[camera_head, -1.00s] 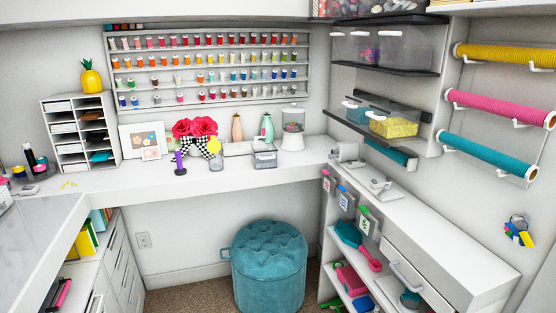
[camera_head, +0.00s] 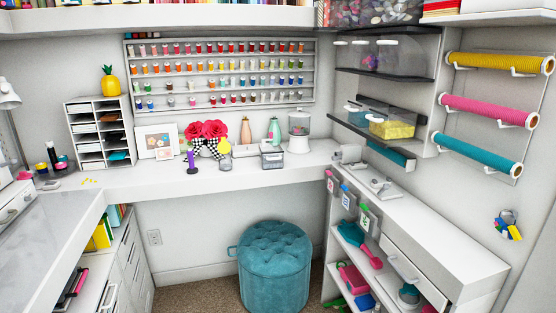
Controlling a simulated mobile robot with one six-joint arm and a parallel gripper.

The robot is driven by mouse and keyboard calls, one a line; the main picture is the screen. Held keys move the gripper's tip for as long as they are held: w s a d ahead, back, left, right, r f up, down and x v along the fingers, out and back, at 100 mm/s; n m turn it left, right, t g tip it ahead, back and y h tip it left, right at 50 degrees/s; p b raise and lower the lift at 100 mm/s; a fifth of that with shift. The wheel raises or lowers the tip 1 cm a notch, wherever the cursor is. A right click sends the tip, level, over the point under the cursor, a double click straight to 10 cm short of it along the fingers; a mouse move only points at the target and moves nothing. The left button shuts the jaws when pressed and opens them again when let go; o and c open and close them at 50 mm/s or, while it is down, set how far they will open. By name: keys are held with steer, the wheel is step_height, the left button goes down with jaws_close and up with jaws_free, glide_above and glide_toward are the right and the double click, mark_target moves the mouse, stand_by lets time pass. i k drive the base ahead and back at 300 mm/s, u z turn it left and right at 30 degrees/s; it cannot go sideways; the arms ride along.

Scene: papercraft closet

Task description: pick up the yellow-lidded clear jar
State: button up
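The clear jar with a yellow lid (camera_head: 225,162) stands upright on the white desk (camera_head: 215,182) by the back wall. It is small in the head view. A purple spool-like item (camera_head: 192,164) is to its left, and a checkered vase with red flowers (camera_head: 207,132) stands close behind it. A clear bin (camera_head: 271,158) is to its right. My gripper is not in view.
A teal tufted stool (camera_head: 274,268) stands on the floor before the desk. White drawers (camera_head: 124,255) are at left, a low white cabinet (camera_head: 440,240) at right. Wall shelves hang above the cabinet. Some brown floor is bare around the stool.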

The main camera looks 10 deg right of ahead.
mark_target(225, 162)
steer(key=u, duration=0.1)
steer(key=i, duration=0.95)
steer(key=z, duration=0.05)
